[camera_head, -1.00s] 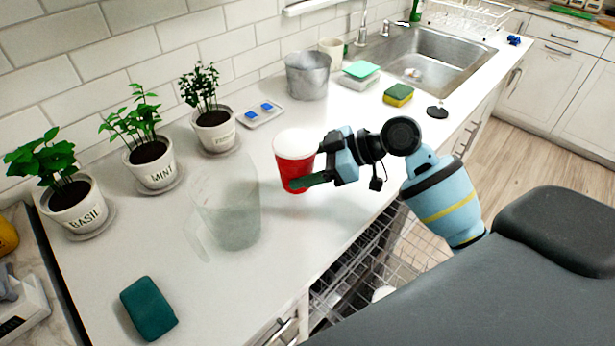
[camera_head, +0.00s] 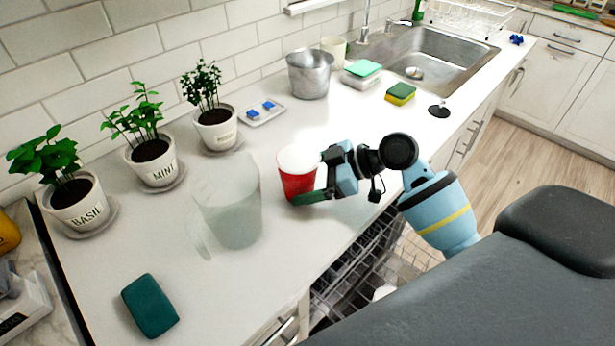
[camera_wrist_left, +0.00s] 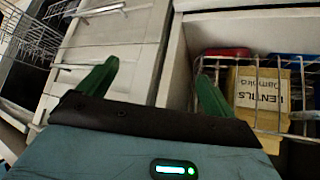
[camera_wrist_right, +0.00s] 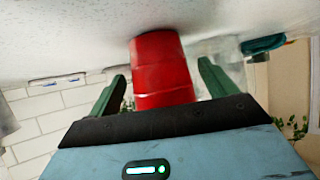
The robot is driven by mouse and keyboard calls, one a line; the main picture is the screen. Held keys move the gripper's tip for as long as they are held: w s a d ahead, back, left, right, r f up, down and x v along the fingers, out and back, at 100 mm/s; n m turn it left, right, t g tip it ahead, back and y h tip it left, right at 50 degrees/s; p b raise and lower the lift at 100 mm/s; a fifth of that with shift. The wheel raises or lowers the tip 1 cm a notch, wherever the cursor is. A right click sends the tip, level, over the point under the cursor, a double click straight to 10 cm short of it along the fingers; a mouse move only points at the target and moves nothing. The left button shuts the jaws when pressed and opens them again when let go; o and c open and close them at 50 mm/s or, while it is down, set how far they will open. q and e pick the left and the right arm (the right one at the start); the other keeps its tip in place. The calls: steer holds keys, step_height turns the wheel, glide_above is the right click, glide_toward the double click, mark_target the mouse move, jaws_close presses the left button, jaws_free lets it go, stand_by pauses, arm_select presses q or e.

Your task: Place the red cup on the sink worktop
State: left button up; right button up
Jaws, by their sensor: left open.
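The red cup (camera_head: 298,182) stands upright near the middle of the white sink worktop (camera_head: 235,285), its base apparently on the surface. My right gripper (camera_head: 318,190) reaches it from the right with its fingers around the cup's lower part. In the right wrist view the cup (camera_wrist_right: 163,70) shows inverted between the fingers, with narrow gaps on both sides, so the gripper looks open. My left gripper (camera_wrist_left: 158,75) is open and empty by cabinet drawers and a wire basket; the head view does not show it.
A clear pitcher (camera_head: 232,205) stands just left of the cup. Potted herbs (camera_head: 150,160) line the wall. A metal bucket (camera_head: 309,75), a sponge (camera_head: 400,94) and the sink (camera_head: 430,55) are further back. A teal sponge (camera_head: 150,306) lies at the front left.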

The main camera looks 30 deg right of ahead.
steer(key=shift+r, duration=0.25)
steer(key=shift+s+d, duration=0.2)
steer(key=shift+d, duration=0.15)
steer(key=v, duration=1.1)
steer(key=shift+b, duration=0.35)
steer(key=shift+s+r, duration=0.1)
steer(key=shift+s, duration=0.05)
